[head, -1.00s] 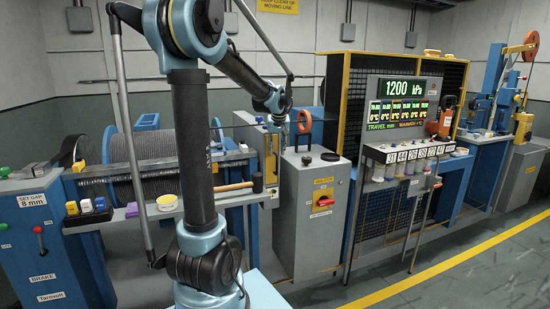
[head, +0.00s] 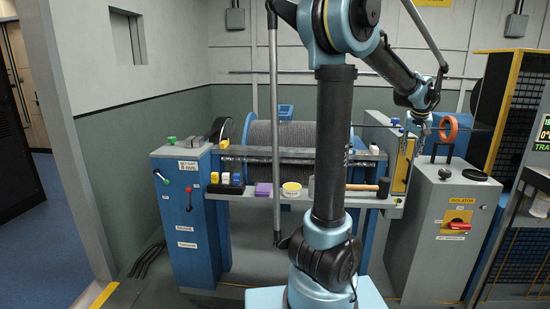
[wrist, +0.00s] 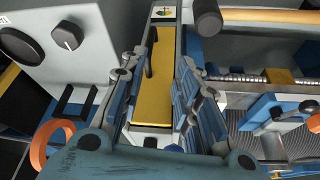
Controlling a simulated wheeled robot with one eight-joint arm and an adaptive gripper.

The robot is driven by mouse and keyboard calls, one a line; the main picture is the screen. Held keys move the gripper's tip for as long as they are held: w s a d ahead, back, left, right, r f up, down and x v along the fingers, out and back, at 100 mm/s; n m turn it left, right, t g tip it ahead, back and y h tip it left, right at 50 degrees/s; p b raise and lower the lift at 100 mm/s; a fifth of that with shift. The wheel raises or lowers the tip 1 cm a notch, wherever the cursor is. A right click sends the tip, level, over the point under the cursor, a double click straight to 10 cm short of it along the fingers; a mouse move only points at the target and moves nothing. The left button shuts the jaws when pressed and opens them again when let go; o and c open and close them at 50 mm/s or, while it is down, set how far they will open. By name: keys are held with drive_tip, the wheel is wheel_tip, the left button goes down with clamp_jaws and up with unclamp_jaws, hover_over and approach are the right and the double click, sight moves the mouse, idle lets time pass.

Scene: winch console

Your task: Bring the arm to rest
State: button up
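My arm (head: 333,150) stands in front of the winch console, its upper part bent over to the right. My gripper (head: 418,128) points down beside the grey isolator cabinet (head: 425,240), above a yellow-faced panel (head: 401,168). In the wrist view my gripper (wrist: 160,75) has its two fingers spread apart with nothing visible between them. Beyond the fingers lies the yellow panel (wrist: 153,97) with a dark handle (wrist: 150,52). I cannot tell how far the fingertips are from it.
An orange ring (head: 451,127) stands on the cabinet near my gripper. A winch drum (head: 285,140) and a shelf (head: 255,192) with small blocks, a tub (head: 291,189) and a mallet (head: 383,187) are behind my arm. Floor at the left is open.

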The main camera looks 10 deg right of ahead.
drive_tip(key=s+a+f+n+y, duration=0.1)
drive_tip(key=s+a+f, duration=0.1)
drive_tip(key=a, duration=1.2)
drive_tip(key=s+a+f+n+y, duration=0.1)
drive_tip(key=a+f+n, duration=0.1)
drive_tip(key=a, duration=1.3)
drive_tip(key=s+a+f+n+g, duration=0.1)
drive_tip(key=s+a+f+n, duration=0.2)
drive_tip(key=s+a+f, duration=1)
drive_tip(key=s+a, duration=0.3)
drive_tip(key=shift+s+a+f+g, duration=0.25)
drive_tip(key=shift+a+f+g, duration=0.05)
drive_tip(key=shift+a+f, duration=0.1)
